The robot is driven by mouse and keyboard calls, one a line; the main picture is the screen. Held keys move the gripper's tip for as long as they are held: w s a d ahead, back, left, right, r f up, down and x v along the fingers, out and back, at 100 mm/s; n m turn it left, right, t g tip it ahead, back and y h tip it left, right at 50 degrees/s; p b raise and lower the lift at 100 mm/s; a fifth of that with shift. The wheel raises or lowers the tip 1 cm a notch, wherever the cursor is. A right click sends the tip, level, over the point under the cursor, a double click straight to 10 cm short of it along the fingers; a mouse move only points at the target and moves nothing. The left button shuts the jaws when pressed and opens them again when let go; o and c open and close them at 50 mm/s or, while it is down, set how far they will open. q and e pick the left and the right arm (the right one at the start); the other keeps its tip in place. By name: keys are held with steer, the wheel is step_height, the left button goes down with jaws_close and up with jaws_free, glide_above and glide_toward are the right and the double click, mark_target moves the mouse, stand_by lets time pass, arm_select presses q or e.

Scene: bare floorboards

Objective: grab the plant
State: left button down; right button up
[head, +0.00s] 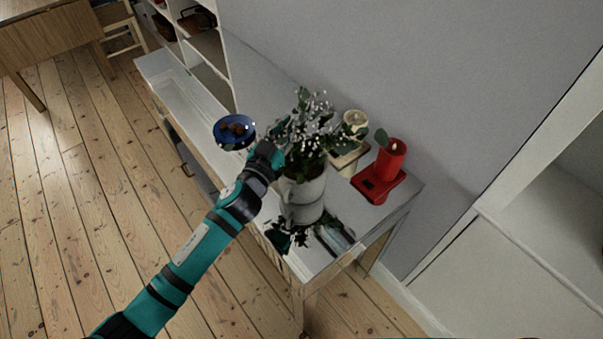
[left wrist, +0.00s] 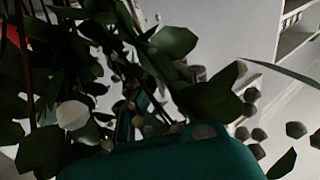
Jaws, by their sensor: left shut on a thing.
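The plant (head: 308,137) has green leaves and small white blossoms and stands in a grey-white pot (head: 302,193) on a narrow table. My left gripper (head: 277,152) is at the left side of the foliage, just above the pot's rim. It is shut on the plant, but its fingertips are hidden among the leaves. In the left wrist view, dark leaves of the plant (left wrist: 180,45) fill much of the picture around the teal gripper body. My right gripper is not in view.
A blue bowl (head: 234,131) with brown contents stands left of the plant. A red candle (head: 392,158) on a red holder and a cream candle (head: 355,120) stand to the right. The reflective table (head: 318,250) runs along the grey wall. Open floorboards lie at the left.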

arm_select(q)
steer(key=shift+w+r, duration=0.1)
steer(key=shift+r, duration=0.15)
steer(key=shift+r, duration=0.1)
